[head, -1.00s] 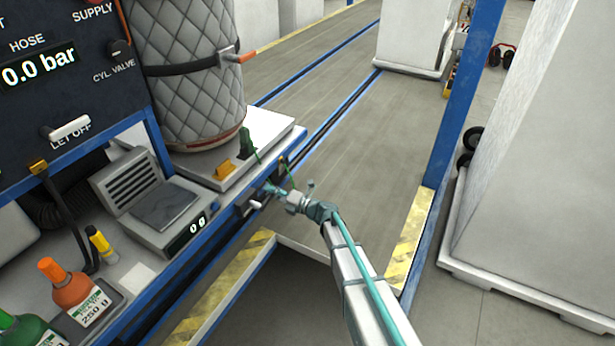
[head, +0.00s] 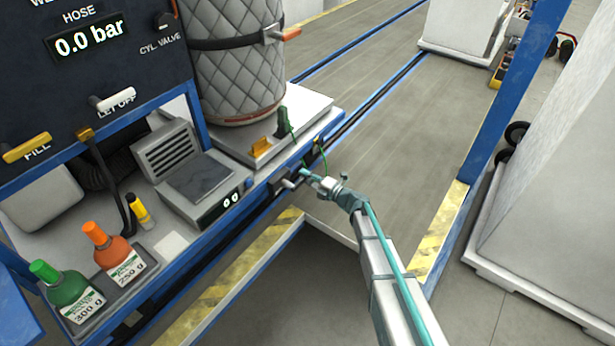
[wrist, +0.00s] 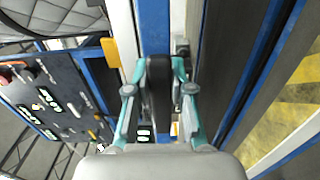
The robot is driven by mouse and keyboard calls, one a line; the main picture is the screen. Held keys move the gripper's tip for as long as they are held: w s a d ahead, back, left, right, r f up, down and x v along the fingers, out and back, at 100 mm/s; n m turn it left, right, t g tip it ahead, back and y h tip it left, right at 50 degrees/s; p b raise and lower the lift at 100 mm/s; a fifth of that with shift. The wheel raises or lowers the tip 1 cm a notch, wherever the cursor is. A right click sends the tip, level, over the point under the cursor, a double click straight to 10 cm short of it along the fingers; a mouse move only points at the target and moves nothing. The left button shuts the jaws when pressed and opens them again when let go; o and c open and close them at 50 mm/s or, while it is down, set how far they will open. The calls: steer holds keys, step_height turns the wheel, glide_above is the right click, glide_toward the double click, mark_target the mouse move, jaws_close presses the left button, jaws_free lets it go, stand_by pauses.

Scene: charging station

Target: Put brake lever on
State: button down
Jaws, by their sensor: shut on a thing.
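My gripper (head: 308,175) is at the blue front edge of the workstation, below the quilted cylinder. Its teal fingers also show in the wrist view (wrist: 158,98), closed on a dark upright bar (wrist: 158,75), which looks like the brake lever. In the head view the held part is too small to make out clearly. A small pale lever end (head: 288,184) shows just left of the fingers at the edge. I cannot tell whether it belongs to the held bar, or which position the lever is in.
A quilted cylinder (head: 235,70) stands on a white plate with a green clip (head: 283,122) and thin green wire close by. A scale (head: 205,185) and orange bottle (head: 110,252) sit left. A yellow-black striped edge (head: 245,258) runs below.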

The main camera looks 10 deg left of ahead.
steer(key=c, duration=1)
jaws_free()
steer(key=v, duration=1.2)
steer(key=shift+f, duration=0.1)
